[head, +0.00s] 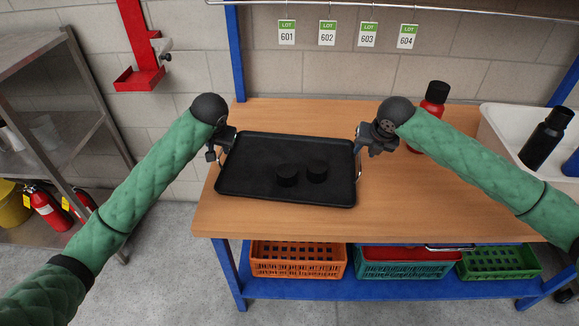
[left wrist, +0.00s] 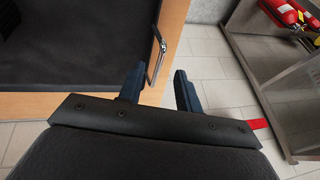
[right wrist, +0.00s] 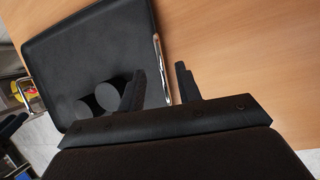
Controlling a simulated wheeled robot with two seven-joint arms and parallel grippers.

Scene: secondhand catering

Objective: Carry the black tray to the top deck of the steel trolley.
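The black tray (head: 260,185) lies on the wooden table with two black round pieces (head: 287,175) (head: 317,171) standing on it. It has a metal handle at each short end. My left gripper (head: 213,152) is at the left handle, which shows between its open fingers in the left wrist view (left wrist: 157,45). My right gripper (head: 369,150) is at the right handle, between its open fingers in the right wrist view (right wrist: 160,65). Neither gripper is visibly closed on a handle. A steel shelved unit, seemingly the trolley (head: 36,50), stands at the far left.
The wooden table (head: 400,215) is clear in front of the right arm. A red bottle (head: 433,100), a white bin (head: 500,118) and a black bottle (head: 546,138) stand at right. Crates (head: 298,262) sit below. Fire extinguishers (head: 48,208) are on the steel unit's lower shelf.

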